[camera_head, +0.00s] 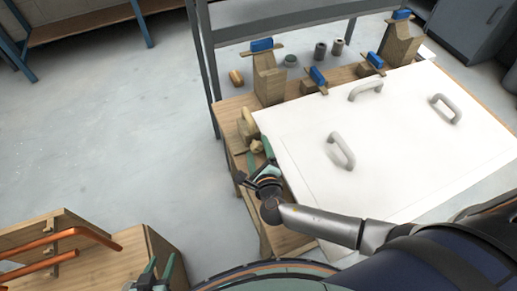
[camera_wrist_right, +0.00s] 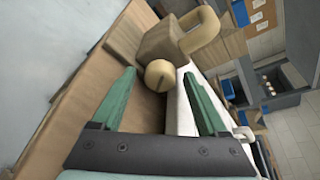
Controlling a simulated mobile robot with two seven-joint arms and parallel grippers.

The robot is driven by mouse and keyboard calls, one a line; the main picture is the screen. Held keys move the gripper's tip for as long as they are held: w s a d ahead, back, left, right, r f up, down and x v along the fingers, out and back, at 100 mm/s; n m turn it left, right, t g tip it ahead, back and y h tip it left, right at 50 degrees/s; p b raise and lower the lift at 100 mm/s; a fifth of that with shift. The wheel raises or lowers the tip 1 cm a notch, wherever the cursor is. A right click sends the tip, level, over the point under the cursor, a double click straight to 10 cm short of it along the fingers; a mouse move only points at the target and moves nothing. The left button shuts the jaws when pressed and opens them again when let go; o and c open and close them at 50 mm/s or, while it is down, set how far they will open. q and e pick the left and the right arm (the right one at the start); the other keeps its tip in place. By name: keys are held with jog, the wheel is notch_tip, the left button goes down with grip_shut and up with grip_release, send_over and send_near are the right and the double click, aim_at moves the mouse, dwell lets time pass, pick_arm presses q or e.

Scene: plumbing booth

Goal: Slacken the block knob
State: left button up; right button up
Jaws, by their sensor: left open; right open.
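In the head view the knob (camera_head: 256,147) shows small at the left edge of the table. My right gripper (camera_head: 260,156) is open there; in the right wrist view its green fingers (camera_wrist_right: 158,82) stand apart with the knob between or just beyond their tips. Contact cannot be told. My left gripper (camera_head: 160,266) is open and empty at the bottom left.
A white panel (camera_head: 400,130) with several grey handles covers most of the wooden table, close to the knob's right. Wooden posts with blue-topped clamps (camera_head: 268,75) stand along its back edge. Orange pipes (camera_head: 60,238) sit on a wooden stand at lower left. Floor between is clear.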

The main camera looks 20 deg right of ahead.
grip_shut()
dwell(0.4)
jog(key=shift+n+h+p, duration=0.3)
jog(key=shift+p, duration=0.15)
jog(key=shift+n+h+p, duration=0.3)
jog(key=shift+n+p, duration=0.4)
jog(key=shift+n, duration=0.1)
jog(key=shift+a+f+n+t+h+p, duration=0.1)
jog(key=shift+n+t+h+p, duration=0.45)
jog(key=shift+n, duration=0.95)
